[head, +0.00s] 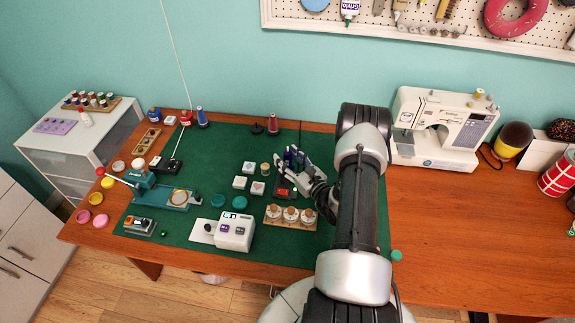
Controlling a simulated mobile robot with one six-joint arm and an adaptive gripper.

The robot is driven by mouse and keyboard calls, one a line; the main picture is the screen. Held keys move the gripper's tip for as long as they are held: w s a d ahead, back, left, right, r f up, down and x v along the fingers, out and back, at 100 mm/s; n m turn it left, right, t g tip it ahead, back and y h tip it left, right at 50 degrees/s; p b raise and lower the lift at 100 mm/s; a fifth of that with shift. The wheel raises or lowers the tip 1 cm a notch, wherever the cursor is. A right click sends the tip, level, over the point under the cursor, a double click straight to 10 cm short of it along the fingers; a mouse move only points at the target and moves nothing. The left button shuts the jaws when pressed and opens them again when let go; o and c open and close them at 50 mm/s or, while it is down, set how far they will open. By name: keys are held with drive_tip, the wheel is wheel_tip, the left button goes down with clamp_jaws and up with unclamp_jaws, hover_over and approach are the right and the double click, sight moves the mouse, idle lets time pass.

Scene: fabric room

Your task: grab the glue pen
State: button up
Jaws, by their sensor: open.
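My gripper (291,176) is open over the right part of the green mat (220,165), reaching in from the right. Several dark blue and whitish upright pieces (293,157) stand at its far side. A small dark and red item (284,190) lies close by its near side. I cannot tell which of these is the glue pen, or whether the gripper touches any of them. My arm hides part of the mat and table to the right.
A wooden rack with white-topped jars (291,214) stands just in front of the gripper. White stamp-like blocks (240,182), a grey-white device (236,232) and a teal press (160,192) are to the left. A sewing machine (440,128) stands at right. The wooden table (455,230) is clear at front right.

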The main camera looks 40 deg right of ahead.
drive_tip(key=shift+w, duration=0.2)
drive_tip(key=shift+c, duration=0.5)
drive_tip(key=c, duration=1)
drive_tip(key=shift+r, duration=0.1)
